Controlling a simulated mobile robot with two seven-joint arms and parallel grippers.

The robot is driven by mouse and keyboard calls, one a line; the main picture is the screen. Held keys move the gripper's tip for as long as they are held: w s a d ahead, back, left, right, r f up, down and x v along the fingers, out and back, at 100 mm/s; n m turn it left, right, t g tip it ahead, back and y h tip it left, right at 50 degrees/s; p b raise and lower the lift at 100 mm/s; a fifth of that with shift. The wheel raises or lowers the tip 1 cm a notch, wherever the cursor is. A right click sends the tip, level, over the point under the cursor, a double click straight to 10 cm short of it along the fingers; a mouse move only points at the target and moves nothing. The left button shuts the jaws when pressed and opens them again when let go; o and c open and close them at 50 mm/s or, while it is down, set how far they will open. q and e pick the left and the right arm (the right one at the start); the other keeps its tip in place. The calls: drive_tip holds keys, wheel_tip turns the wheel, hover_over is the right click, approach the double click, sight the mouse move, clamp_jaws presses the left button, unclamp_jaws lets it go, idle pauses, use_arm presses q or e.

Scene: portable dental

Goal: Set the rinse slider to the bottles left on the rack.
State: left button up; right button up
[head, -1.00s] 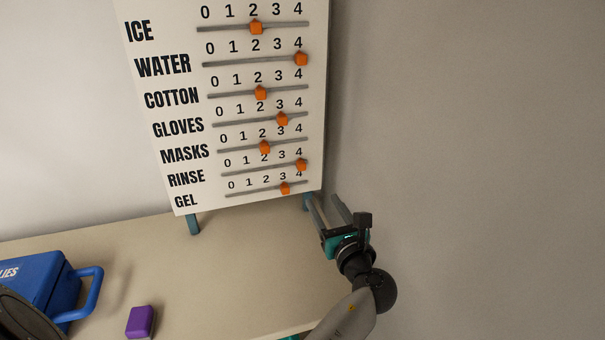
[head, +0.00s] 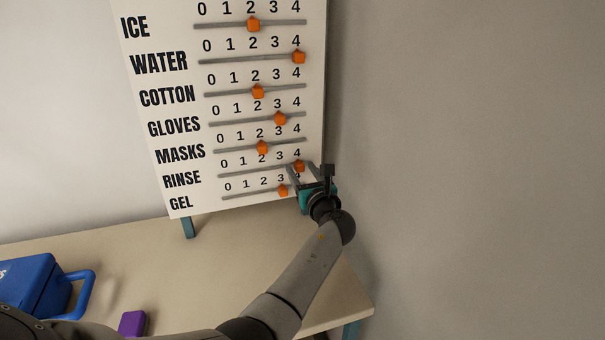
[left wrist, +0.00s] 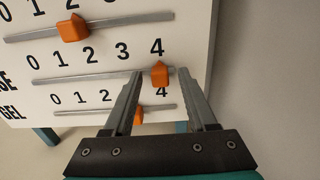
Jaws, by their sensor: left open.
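The white board (head: 240,135) has labelled rows of sliders. The orange rinse slider (head: 299,166) is at 4, the right end of its track. In the left wrist view the rinse slider (left wrist: 160,73) shows between the two fingertips. My left gripper (head: 302,170) is open and empty at the board's lower right, with one finger on each side of this knob in the picture. I cannot tell whether a finger touches it. No bottles or rack are in view. My right gripper is not in view.
The gel slider (head: 283,190) sits close below, near 3, partly behind a finger in the left wrist view. The masks slider (head: 262,147) is above, at 2. A blue case (head: 35,285) and a purple block (head: 133,323) are on the table (head: 200,265).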

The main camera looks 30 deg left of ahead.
use_arm(q)
clamp_jaws()
idle(0.4)
idle(1.0)
